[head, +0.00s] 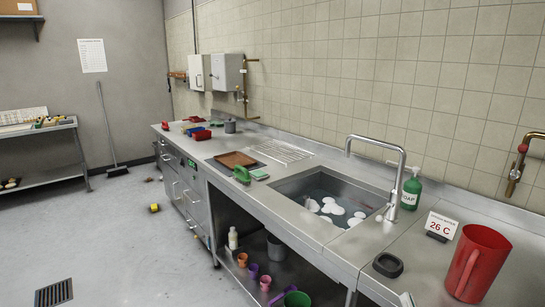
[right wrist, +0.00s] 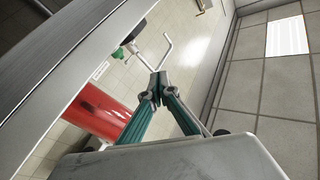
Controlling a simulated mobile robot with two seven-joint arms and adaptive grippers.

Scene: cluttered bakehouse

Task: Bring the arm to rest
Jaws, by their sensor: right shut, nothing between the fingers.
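My right gripper (right wrist: 158,82) shows in the right wrist view with its two green-sided fingers together at the tips and nothing between them. In the head view only a small pale piece at the bottom edge, in front of the counter, may belong to it. The red jug (right wrist: 97,112) appears left of the fingers in the wrist view, apart from them as far as I can tell. It stands on the right end of the steel counter in the head view (head: 478,264). My left gripper is in neither view.
The steel counter (head: 335,235) holds a sink (head: 300,190) with white dishes in water, a tall tap (head: 398,170), a green soap bottle (head: 411,190), a temperature sign (head: 441,226) and a black dish (head: 388,264). Cups and a bucket (head: 276,247) stand below. The floor at left is mostly clear.

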